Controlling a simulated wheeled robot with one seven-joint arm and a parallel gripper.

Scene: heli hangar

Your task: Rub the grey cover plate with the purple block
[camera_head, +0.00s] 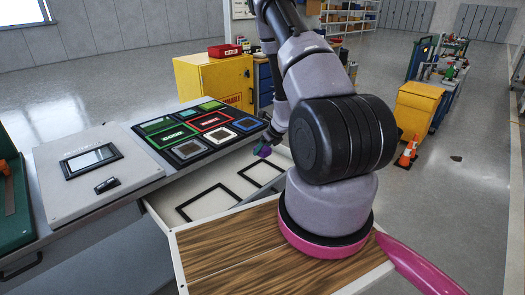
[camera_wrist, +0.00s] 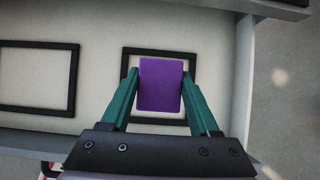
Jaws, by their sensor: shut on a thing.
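My gripper (camera_wrist: 160,88) is shut on the purple block (camera_wrist: 160,84), with one green finger on each side of it. In the head view the purple block (camera_head: 264,151) is a small spot, and my arm hides part of the gripper (camera_head: 264,146). The block is over the open white drawer (camera_head: 212,178) and in front of a black square outline in the wrist view. A grey square plate (camera_head: 190,149) is among the coloured framed plates on the dark board. I cannot tell for sure that it is the grey cover plate.
A light grey panel (camera_head: 110,190) with a black-framed window and a small black item lies left of the dark board (camera_head: 168,167). Two black outlines (camera_head: 208,201) are in the drawer. A yellow cabinet (camera_head: 213,83) stands behind. A wooden top (camera_head: 225,250) is in front.

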